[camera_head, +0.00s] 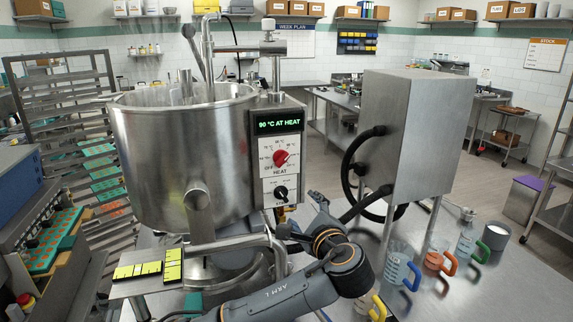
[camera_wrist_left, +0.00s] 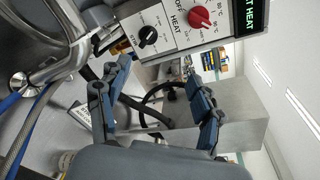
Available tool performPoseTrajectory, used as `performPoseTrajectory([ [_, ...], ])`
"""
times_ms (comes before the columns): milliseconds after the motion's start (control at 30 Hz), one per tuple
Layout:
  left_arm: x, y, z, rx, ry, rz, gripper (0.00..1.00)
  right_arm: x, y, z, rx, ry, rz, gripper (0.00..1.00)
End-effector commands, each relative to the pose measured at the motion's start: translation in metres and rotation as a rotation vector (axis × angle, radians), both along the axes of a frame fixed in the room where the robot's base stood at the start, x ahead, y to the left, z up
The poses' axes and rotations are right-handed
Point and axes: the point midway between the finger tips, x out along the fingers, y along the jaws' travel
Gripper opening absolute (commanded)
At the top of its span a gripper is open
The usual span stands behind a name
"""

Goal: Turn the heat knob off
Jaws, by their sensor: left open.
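The red heat knob (camera_head: 281,158) is on a white dial plate on the control box of a steel kettle (camera_head: 180,160). The green display (camera_head: 279,124) above it reads "90 °C AT HEAT". The heat knob also shows at the top of the left wrist view (camera_wrist_left: 201,18). A black knob (camera_head: 280,193) sits below it on the panel, also seen in the wrist view (camera_wrist_left: 147,35). My left gripper (camera_head: 300,213) is low beside the panel, below the heat knob. In the left wrist view its fingers (camera_wrist_left: 163,75) are spread, empty and apart from both knobs. My right gripper is out of view.
A steel cabinet (camera_head: 408,130) with a black hose stands right of the panel. Jugs with coloured handles, one blue (camera_head: 400,268), stand on the steel table at the lower right. Yellow-marked blocks (camera_head: 148,269) lie below the kettle. Racked trays are at the left.

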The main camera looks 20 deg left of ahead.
Motion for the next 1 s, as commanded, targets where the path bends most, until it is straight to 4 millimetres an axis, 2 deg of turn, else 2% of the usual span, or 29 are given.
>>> performPoseTrajectory([
  [33, 0.006, 0.002, 0.021, 0.065, -0.027, 0.012, 0.66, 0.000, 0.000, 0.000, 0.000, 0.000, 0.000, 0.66],
  [100, 0.011, 0.003, 0.039, 0.128, -0.045, 0.025, 0.66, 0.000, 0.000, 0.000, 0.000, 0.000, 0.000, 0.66],
  [233, 0.016, 0.006, 0.054, 0.180, -0.059, 0.039, 0.66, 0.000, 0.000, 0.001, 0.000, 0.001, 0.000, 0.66],
  [367, 0.026, 0.013, 0.057, 0.184, -0.058, 0.042, 0.66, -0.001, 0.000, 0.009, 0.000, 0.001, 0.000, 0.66],
  [800, 0.100, 0.063, 0.058, 0.181, -0.058, 0.041, 0.66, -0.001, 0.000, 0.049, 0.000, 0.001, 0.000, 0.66],
  [1000, 0.121, 0.076, 0.055, 0.178, -0.057, 0.039, 0.66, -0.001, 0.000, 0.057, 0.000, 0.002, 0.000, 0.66],
])
